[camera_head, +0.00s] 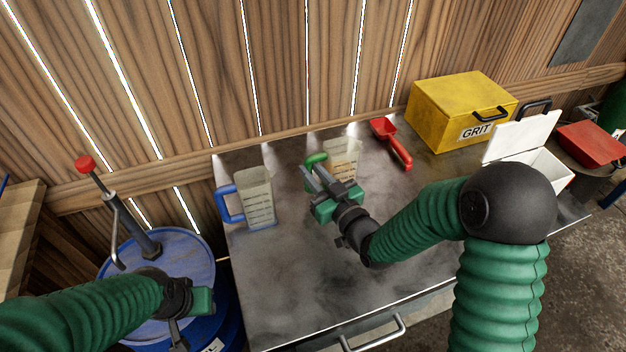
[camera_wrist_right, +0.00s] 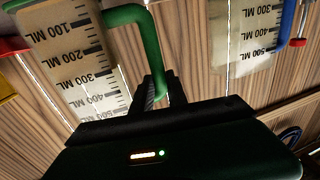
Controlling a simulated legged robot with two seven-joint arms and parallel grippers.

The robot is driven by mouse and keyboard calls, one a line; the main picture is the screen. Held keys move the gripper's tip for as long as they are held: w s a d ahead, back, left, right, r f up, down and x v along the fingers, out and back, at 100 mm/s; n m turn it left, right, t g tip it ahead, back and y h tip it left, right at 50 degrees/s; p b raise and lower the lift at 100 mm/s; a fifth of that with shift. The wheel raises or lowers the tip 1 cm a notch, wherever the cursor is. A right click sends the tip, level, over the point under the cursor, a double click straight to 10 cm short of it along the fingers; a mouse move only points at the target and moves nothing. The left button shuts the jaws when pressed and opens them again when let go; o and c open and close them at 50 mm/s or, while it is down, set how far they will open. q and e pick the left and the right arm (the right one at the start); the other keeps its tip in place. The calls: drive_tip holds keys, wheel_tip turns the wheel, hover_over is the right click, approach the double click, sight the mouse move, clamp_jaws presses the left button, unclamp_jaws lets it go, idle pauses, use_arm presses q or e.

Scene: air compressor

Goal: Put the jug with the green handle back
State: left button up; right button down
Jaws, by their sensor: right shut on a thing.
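The jug with the green handle (camera_head: 343,157) is at the back middle of the metal table, partly hidden behind my right gripper. My right gripper (camera_head: 318,178) is shut on its green handle. In the right wrist view the jug (camera_wrist_right: 75,55) shows its ML scale, and the green handle (camera_wrist_right: 150,45) runs down between the fingers. I cannot tell whether the jug touches the table. My left gripper (camera_head: 192,318) is over the blue drum at the lower left, apart from the jug; its fingers are not clear.
A jug with a blue handle (camera_head: 258,198) stands on the table (camera_head: 290,270) to the left. A red scoop (camera_head: 392,143), a yellow GRIT box (camera_head: 455,105) and an open white box (camera_head: 540,160) are to the right. A blue drum (camera_head: 185,255) with a red-topped pump stands left.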

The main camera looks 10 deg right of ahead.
wheel_tip(320, 180, down, 3)
drive_tip(key=shift+d+r+b, duration=0.15)
drive_tip(key=shift+r+b, duration=0.05)
drive_tip(key=shift+b, duration=0.1)
drive_tip(key=c, duration=1.3)
unclamp_jaws()
